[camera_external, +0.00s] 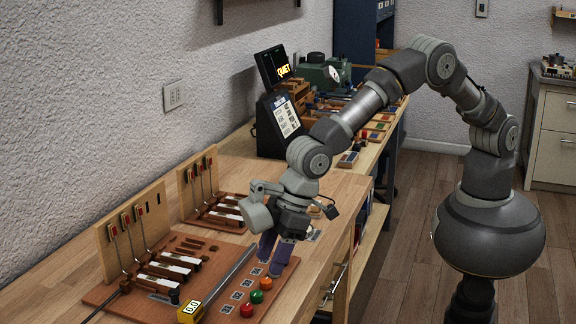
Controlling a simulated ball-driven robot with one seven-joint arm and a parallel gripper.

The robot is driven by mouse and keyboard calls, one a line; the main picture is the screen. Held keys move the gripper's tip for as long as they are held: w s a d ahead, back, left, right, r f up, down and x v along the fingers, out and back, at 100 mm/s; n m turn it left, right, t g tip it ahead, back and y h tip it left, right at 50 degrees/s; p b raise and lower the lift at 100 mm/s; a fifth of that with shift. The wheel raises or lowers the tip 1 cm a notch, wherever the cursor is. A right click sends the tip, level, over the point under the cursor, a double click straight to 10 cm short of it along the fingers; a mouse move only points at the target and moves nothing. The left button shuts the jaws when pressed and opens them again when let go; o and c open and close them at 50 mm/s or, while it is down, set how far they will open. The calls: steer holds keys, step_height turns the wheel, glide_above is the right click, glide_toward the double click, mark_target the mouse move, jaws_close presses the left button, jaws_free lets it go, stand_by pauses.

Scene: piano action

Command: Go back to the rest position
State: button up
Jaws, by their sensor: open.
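My gripper (274,255) points down over the right part of the wooden workbench, at the end of my arm. Its two purplish fingers stand a little apart, and I see nothing held between them. They are just above or beside the front piano action board (120,291), near its far right corner; I cannot tell whether they touch it. My arm bends up from its round dark base at the right and reaches left over the bench.
A long grey bar with a yellow readout (190,309) lies on the front board, near red, orange and green buttons (257,297). A second key model (218,209) stands behind. A dark display (272,66) and cluttered trays fill the far bench. Floor (420,225) is clear.

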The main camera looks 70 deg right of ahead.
stand_by(0.4)
steer(key=w+d+r+m+t, duration=0.1)
steer(key=w+d+r, duration=0.3)
steer(key=r, duration=0.2)
steer(key=w+d+r+m+t+y, duration=0.1)
steer(key=w+d+r, duration=0.3)
steer(key=r, duration=0.3)
steer(key=w+d+r+m+t, duration=0.1)
steer(key=w+d+r, duration=0.25)
steer(key=r, duration=0.25)
steer(key=w+d+r+m+t, duration=0.2)
steer(key=w+d+r+t, duration=0.1)
steer(key=d+r, duration=1.35)
steer(key=s+d+r+m+t+h, duration=0.1)
steer(key=s+d+r+t, duration=0.1)
steer(key=s+d+r, duration=0.3)
steer(key=s+d+r+m+t+h, duration=0.2)
steer(key=s+d+r, duration=0.3)
steer(key=d+r, duration=0.6)
steer(key=s+d+r+m+t+h+b, duration=0.1)
steer(key=s+d+r+t, duration=0.1)
steer(key=s+d+r, duration=0.3)
steer(key=d+r, duration=0.3)
steer(key=shift+s, duration=0.2)
steer(key=shift+d, duration=0.1)
